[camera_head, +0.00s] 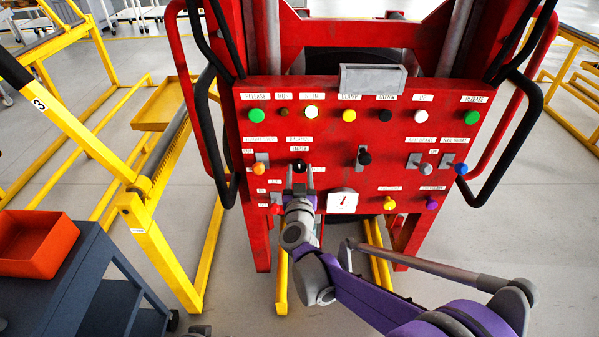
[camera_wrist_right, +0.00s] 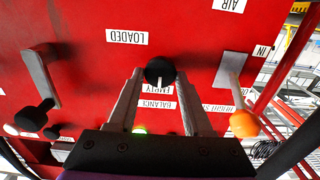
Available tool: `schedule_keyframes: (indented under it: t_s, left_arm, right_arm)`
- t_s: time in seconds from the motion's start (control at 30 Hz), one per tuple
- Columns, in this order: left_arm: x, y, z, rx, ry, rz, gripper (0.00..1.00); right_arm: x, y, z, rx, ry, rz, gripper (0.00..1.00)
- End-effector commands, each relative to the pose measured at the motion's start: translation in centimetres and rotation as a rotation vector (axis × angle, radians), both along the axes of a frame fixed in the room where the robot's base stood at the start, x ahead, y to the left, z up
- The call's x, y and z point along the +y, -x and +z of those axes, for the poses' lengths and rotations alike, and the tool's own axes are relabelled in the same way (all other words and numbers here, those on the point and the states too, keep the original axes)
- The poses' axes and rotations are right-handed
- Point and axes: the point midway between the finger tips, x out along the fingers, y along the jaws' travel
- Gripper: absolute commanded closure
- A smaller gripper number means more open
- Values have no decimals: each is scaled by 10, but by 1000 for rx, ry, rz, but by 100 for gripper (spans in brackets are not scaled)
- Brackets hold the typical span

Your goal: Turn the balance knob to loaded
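The balance knob (camera_head: 299,165) is a round black knob on the red panel (camera_head: 235,150). It also shows in the right wrist view (camera_wrist_right: 160,71), where its white mark points to the EMPTY label (camera_wrist_right: 156,90). That view is upside down, and the LOADED label (camera_wrist_right: 127,37) lies on the other side of the knob. My right gripper (camera_head: 300,177) is at the panel, with its fingers (camera_wrist_right: 160,82) on either side of the knob. Narrow gaps show between fingers and knob, so it looks open. My left gripper is not in view.
An orange-tipped lever (camera_head: 259,168) and a black-tipped lever (camera_head: 364,157) flank the knob. A gauge (camera_head: 342,201) sits below right. Black curved handles (camera_head: 530,110) stand at the panel's sides. A dark cart with a red bin (camera_head: 38,246) is at lower left.

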Motion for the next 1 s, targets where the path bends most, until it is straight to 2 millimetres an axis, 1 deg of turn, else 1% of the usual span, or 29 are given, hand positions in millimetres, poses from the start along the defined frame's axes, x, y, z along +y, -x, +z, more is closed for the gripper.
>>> schedule_keyframes:
  t_s: [0.03, 0.17, 0.2, 0.23, 0.27, 0.47, 0.67, 0.87, 1.0]
  left_arm:
    - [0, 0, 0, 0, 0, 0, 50]
    - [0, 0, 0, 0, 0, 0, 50]
    - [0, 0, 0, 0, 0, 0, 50]
    - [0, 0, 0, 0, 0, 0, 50]
    - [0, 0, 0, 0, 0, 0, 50]
    - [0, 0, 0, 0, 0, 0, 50]
    - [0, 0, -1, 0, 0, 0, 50]
    - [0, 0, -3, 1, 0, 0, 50]
    - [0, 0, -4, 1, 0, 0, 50]
  right_arm:
    - [0, 0, 0, 0, 0, 0, 61]
    - [0, 0, 0, 0, 0, 0, 84]
    - [0, 0, 0, 0, 0, 0, 91]
    - [0, 0, 0, 0, 0, 0, 97]
    - [0, 0, 0, 0, 0, 0, 100]
    - [0, 0, 0, 0, -9, 0, 100]
    - [0, 0, 0, 0, -67, 0, 100]
    - [-1, 0, 0, 0, -201, 0, 100]
    - [-1, 0, -1, 0, -327, 0, 100]
